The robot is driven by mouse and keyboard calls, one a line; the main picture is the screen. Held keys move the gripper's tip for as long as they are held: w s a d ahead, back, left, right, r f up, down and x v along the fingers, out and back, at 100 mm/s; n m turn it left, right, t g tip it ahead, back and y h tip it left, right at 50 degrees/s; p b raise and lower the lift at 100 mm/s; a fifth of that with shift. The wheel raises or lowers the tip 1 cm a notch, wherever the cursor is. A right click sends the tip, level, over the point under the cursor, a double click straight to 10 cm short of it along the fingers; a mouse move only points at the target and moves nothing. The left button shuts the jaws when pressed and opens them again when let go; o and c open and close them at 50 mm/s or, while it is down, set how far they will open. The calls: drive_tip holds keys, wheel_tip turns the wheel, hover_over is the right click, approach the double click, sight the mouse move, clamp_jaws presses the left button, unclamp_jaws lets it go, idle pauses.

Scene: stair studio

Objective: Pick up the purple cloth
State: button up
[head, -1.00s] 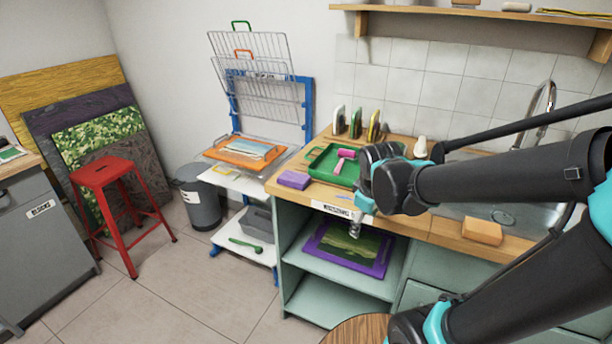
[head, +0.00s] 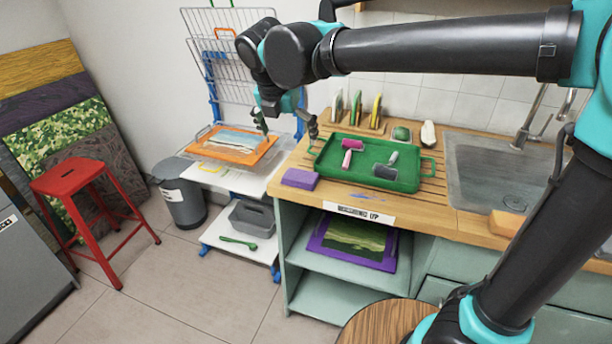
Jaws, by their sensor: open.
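The purple cloth (head: 300,179) looks like a flat folded block. It lies on the front left corner of the wooden counter (head: 470,209), left of the green tray. My gripper (head: 287,132) is open and empty, with its fingers pointing down. In the picture it is above the cloth, beyond the counter's left end near the tray's far left corner. It is apart from the cloth, but its exact height is hard to tell. The cloth shows whole.
The green tray (head: 408,184) holds a pink roller (head: 348,160) and a dark roller (head: 385,171). An orange screen frame (head: 215,158) lies on the rack at left. A sink (head: 490,170) is at right. A red stool (head: 68,179) and a grey bin (head: 183,205) stand on the floor.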

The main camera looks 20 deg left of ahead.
approach(300, 175)
drive_tip(key=x, duration=0.2)
drive_tip(key=shift+w+f, duration=0.2)
drive_tip(key=shift+f, duration=0.15)
drive_tip(key=shift+x, duration=2.9)
drive_tip(key=shift+s+d, duration=0.1)
drive_tip(key=shift+s, duration=0.05)
drive_tip(key=c, duration=0.9)
wheel_tip(300, 175, up, 20)
